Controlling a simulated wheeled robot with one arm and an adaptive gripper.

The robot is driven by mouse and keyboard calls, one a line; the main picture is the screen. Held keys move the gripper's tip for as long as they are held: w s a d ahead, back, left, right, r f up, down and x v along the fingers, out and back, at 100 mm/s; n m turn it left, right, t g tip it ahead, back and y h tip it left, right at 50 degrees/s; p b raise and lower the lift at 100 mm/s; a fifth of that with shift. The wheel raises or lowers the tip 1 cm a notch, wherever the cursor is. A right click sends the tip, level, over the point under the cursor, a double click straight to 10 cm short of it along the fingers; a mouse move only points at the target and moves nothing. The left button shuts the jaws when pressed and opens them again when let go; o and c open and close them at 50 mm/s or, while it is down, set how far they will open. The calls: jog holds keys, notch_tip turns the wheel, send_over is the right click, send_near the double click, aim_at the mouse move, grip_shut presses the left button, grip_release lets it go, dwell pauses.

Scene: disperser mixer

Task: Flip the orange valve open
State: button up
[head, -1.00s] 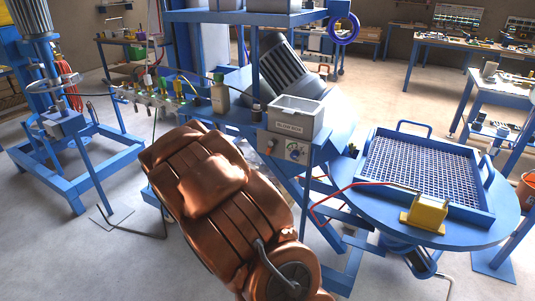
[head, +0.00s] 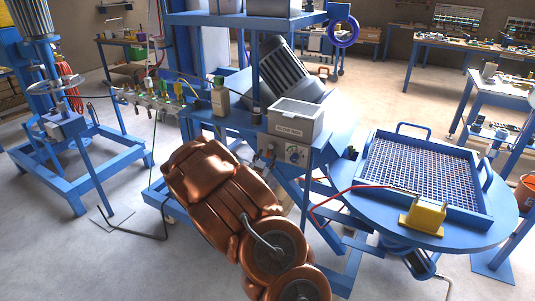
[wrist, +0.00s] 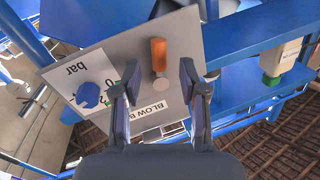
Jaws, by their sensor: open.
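The orange valve (wrist: 159,55) is a short lever on a grey panel (wrist: 205,50) in the wrist view. It points roughly along the picture's upright direction. My gripper (wrist: 152,80) is open, with one dark finger on each side of the line to the lever.
A blue knob (wrist: 88,94) sits on the panel just left of the left finger. A bottle with a green cap (wrist: 281,62) stands on the blue shelf to the right. The grey box (head: 297,117) is above the panel. A round blue table (head: 470,240) stands to the right.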

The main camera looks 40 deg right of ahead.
jog(key=shift+x, duration=1.1)
jog(key=shift+c, duration=0.2)
grip_shut()
